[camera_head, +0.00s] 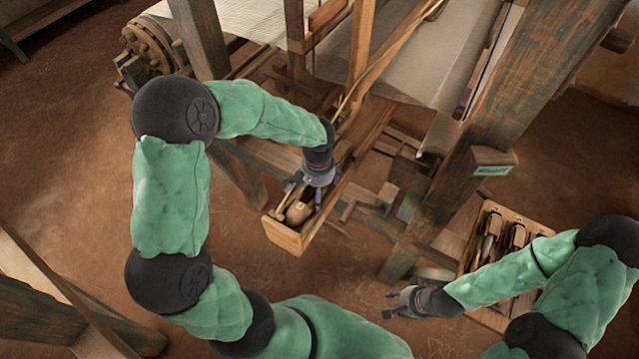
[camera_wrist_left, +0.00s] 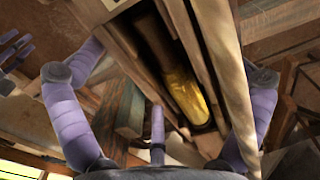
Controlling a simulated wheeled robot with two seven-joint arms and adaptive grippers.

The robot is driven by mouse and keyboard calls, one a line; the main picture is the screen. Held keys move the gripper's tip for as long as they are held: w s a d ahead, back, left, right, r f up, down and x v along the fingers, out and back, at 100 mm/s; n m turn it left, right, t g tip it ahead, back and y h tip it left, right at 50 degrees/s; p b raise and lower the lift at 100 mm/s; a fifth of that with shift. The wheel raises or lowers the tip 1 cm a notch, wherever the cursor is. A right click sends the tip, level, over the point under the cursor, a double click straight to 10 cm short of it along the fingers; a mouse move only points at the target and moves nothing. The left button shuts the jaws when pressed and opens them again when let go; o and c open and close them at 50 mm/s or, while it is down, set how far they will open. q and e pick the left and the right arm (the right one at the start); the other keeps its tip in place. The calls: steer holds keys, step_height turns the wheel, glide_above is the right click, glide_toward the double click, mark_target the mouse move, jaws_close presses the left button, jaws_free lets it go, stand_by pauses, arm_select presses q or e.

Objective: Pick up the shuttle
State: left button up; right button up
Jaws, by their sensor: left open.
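The shuttle (camera_head: 299,212) lies in the narrow wooden shuttle box (camera_head: 286,237) at the near end of the loom's beam. In the left wrist view, the shuttle shows a yellow thread-wound part (camera_wrist_left: 184,92) between the box walls. My left gripper (camera_head: 309,194) is just above the box, pointing down, and partly covers the shuttle. In the left wrist view its purple fingers (camera_wrist_left: 172,58) are spread on either side of the box, with nothing held. My right gripper (camera_head: 392,300) hangs empty, fingers apart, left of the wooden tray.
A wooden tray (camera_head: 511,213) with several wooden tools stands at the right, partly behind my right arm. A thick loom post (camera_head: 505,120) rises right of the box. Cloth (camera_head: 440,65) spans the loom behind. Bare earth floor lies in front of the box.

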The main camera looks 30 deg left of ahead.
arm_select(q)
steer(key=c, duration=1.4)
steer(key=shift+o, duration=0.2)
steer(key=shift+r, duration=0.15)
steer(key=shift+w+r, duration=0.1)
steer(key=shift+r, duration=0.55)
steer(key=w+d+r, duration=0.3)
steer(key=d+r, duration=0.8)
steer(key=d, duration=0.2)
steer(key=shift+d+r, duration=0.25)
steer(key=shift+d, duration=0.05)
